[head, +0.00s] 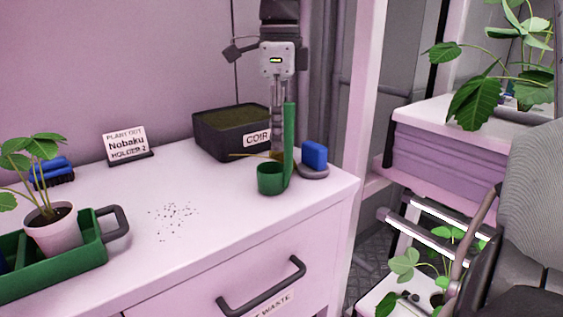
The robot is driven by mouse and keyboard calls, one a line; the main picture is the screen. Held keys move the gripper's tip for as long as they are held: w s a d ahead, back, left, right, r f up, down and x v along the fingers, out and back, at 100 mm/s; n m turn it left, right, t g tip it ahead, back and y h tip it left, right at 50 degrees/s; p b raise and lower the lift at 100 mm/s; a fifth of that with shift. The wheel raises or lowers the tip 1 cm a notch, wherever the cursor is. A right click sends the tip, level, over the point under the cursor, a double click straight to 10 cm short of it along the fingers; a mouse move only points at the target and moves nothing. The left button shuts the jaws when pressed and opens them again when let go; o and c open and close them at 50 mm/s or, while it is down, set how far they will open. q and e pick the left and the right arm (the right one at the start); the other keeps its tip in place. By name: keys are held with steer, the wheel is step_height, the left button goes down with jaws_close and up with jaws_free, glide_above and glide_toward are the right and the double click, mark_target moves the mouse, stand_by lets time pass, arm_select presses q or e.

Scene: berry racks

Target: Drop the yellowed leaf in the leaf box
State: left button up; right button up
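The yellowed leaf (274,156) shows as a small brownish-yellow patch behind the green cup, with a thin stem running to the left. My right gripper (279,148) comes down from the top and points downward, its tips at the leaf. The tall green handle hides part of the fingers, so I cannot tell whether they are closed on the leaf or around it. My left gripper is not in view. I see nothing marked as a leaf box. A drawer (240,262) below the counter has a partly cut-off label ending in "WASTE".
A green cup (270,180) with a tall handle stands close by the gripper, beside a blue sponge (314,154) on a dish. A coir box (215,140) is behind. A potted plant (54,230) sits in a green carrier (92,258) at left. The counter's middle holds scattered specks.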

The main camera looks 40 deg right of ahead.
mark_target(282, 153)
steer(key=f, duration=0.5)
steer(key=shift+s+d, duration=0.1)
steer(key=shift+d, duration=0.1)
steer(key=c, duration=0.4)
steer(key=shift+c, duration=0.4)
